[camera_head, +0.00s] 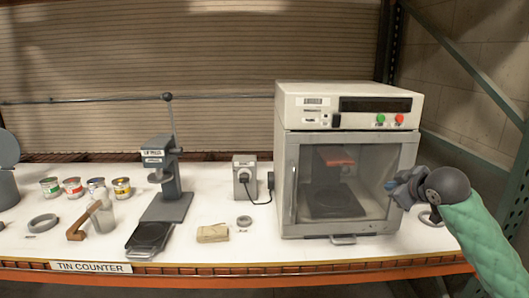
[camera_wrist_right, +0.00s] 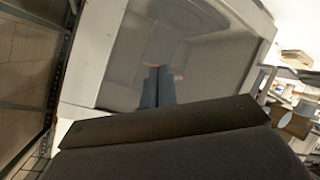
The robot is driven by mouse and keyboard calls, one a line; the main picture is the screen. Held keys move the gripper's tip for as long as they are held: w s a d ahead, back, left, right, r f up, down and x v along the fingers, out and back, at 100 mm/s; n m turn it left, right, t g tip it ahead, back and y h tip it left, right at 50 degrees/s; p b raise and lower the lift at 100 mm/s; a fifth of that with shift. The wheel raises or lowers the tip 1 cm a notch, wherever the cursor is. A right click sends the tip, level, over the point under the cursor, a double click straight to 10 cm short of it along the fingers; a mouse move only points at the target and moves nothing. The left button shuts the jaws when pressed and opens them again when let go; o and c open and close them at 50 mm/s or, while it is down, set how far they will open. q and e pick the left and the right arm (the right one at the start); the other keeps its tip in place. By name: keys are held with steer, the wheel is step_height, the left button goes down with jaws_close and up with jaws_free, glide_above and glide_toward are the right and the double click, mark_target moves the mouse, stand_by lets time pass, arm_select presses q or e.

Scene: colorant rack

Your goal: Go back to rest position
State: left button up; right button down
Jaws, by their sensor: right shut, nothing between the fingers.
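My right gripper (camera_head: 391,186) is at the right side of the head view, just in front of the right edge of the machine's glass door. In the right wrist view its two fingers (camera_wrist_right: 157,87) are together with nothing between them, pointing at the glass. The white mixing machine (camera_head: 347,105) stands on the counter with its door closed; a dark platform and a reddish part show dimly behind the glass. My left gripper is not in the head view.
A green rack post (camera_head: 520,195) stands at the right.

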steer(key=s+a+f+m+g+h, duration=0.1)
steer(key=s+a+f+m+g, duration=0.3)
steer(key=f, duration=0.7)
steer(key=s+a+f+t+h, duration=0.15)
steer(key=s+f, duration=0.35)
steer(key=f, duration=0.7)
steer(key=s+a+f+m+g+h, duration=0.1)
steer(key=s+a+f+m+g, duration=0.3)
steer(key=f, duration=0.7)
steer(key=s+a+f+g+y, duration=0.1)
steer(key=s+a+f, duration=0.2)
steer(key=s+f, duration=0.4)
steer(key=s+a+f+g, duration=0.2)
steer(key=s+a+f, duration=0.2)
steer(key=s, duration=1)
steer(key=s+a+f+g+y, duration=0.1)
steer(key=s+a+f, duration=0.2)
steer(key=s+f, duration=0.7)
steer(key=shift+s+a+f+n+y, duration=0.2)
steer(key=shift+s+f+n+y, duration=0.15)
steer(key=shift+s+f+n, duration=0.1)
